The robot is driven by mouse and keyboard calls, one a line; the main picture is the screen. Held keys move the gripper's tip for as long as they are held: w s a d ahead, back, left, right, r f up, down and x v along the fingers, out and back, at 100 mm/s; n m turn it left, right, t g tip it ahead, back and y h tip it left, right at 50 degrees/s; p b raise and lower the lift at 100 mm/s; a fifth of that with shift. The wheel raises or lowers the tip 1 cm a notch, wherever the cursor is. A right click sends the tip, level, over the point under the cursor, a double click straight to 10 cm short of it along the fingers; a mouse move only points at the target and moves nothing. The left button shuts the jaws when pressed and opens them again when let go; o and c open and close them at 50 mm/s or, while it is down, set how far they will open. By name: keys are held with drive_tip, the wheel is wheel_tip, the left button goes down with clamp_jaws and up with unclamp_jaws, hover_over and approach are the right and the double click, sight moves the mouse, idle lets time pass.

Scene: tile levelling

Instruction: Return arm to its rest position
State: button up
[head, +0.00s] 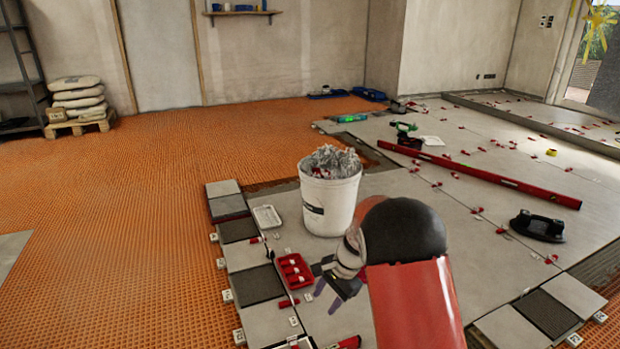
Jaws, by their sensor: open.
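My arm (415,300) with its red link and black joint reaches up from the bottom of the head view, right of centre. My gripper (326,292) hangs at the left of the black joint, over the grey tiles. Its jaws are open, and I see nothing between them. Part of the wrist is hidden behind the black joint. A red tray (294,270) with small pieces in it lies just left of my gripper. A white bucket (322,205) filled with crumpled grey material stands behind it.
A long red level (500,178) lies across the laid tiles, with several red clips around it. A black suction lifter (538,226) lies at right. Stacked sample tiles (226,206) stand left of the bucket. Orange matting (130,220) at left is open floor. Sacks (78,100) sit on a pallet.

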drive_tip(key=s+d+r+n+t+p, duration=0.1)
drive_tip(key=s+d+r+n, duration=0.1)
drive_tip(key=s+r, duration=0.45)
drive_tip(key=s+d+r+n+t+h+p, duration=0.1)
drive_tip(key=s+d+r, duration=0.15)
drive_tip(key=r, duration=0.65)
drive_tip(key=s+d+r+n+t+p, duration=0.1)
drive_tip(key=s+r+n+p, duration=0.1)
drive_tip(key=s+r, duration=0.45)
drive_tip(key=s+d+r+n+t+h+p, duration=0.1)
drive_tip(key=s+d+r+n, duration=0.1)
drive_tip(key=s, duration=0.5)
drive_tip(key=s+d+r+n+t+h+p, duration=0.1)
drive_tip(key=s+d+r+n+h, duration=0.1)
drive_tip(key=s+r, duration=0.3)
drive_tip(key=s+d, duration=0.1)
drive_tip(key=s, duration=0.1)
drive_tip(key=shift+s+d+r+n+t, duration=0.25)
drive_tip(key=shift+s+n+t, duration=0.15)
